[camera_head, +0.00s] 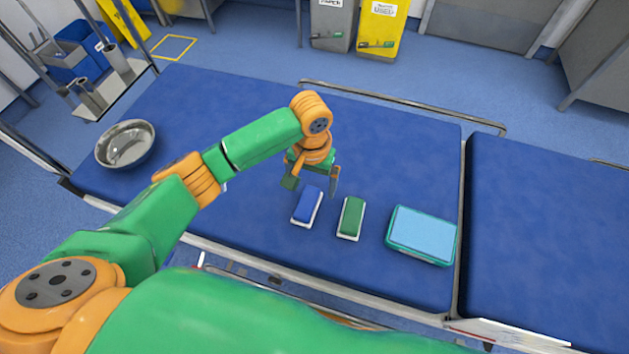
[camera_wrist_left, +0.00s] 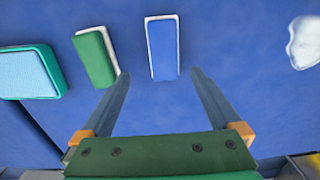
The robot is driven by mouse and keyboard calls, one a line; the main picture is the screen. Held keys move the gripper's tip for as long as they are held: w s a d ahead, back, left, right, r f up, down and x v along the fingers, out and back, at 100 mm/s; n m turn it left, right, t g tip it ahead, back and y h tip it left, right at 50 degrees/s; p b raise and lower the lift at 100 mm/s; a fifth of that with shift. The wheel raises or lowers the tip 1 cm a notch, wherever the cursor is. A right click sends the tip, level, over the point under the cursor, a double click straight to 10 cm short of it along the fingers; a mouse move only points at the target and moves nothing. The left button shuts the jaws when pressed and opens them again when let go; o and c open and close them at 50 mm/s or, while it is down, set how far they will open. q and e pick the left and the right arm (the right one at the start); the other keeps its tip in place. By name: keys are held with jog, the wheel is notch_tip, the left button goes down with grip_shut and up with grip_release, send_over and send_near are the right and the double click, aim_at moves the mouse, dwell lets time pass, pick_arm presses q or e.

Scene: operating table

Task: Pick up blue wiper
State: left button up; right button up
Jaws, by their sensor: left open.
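The blue wiper (camera_head: 307,206), a blue block with a white edge, lies on the blue operating table beside a green wiper (camera_head: 351,217). My left gripper (camera_head: 313,188) is above the table, just behind the blue wiper, and partly hides its far end. In the left wrist view the blue wiper (camera_wrist_left: 163,48) lies ahead of the open, empty fingers (camera_wrist_left: 160,85), roughly in line with the gap between them. The green wiper (camera_wrist_left: 95,56) lies left of the gap there. My right gripper is not in view.
A light blue box with a teal rim (camera_head: 421,235) lies right of the green wiper. A metal bowl (camera_head: 125,145) stands at the table's left end. A metal rail (camera_head: 400,104) runs along the far edge. The table's middle behind the wipers is clear.

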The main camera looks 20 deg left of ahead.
aim_at(307, 202)
pick_arm(q)
jog(key=f, duration=0.1)
jog(key=s+f, duration=0.1)
jog(key=s+a+f+b, duration=0.1)
jog(key=f, duration=0.1)
notch_tip(307, 202, down, 2)
jog(key=shift+w+f, duration=0.15)
jog(key=shift+d, duration=0.1)
jog(key=shift+c, duration=0.8)
jog(key=c, duration=1.3)
jog(key=shift+w+r+p, duration=0.1)
jog(key=shift+r+p, duration=0.2)
jog(key=shift+r, duration=1.25)
jog(key=s+d+r+p, duration=0.2)
jog(key=s+r+p, duration=0.3)
jog(key=s+r, duration=0.5)
jog(key=s, duration=0.4)
jog(key=shift+p, duration=0.35)
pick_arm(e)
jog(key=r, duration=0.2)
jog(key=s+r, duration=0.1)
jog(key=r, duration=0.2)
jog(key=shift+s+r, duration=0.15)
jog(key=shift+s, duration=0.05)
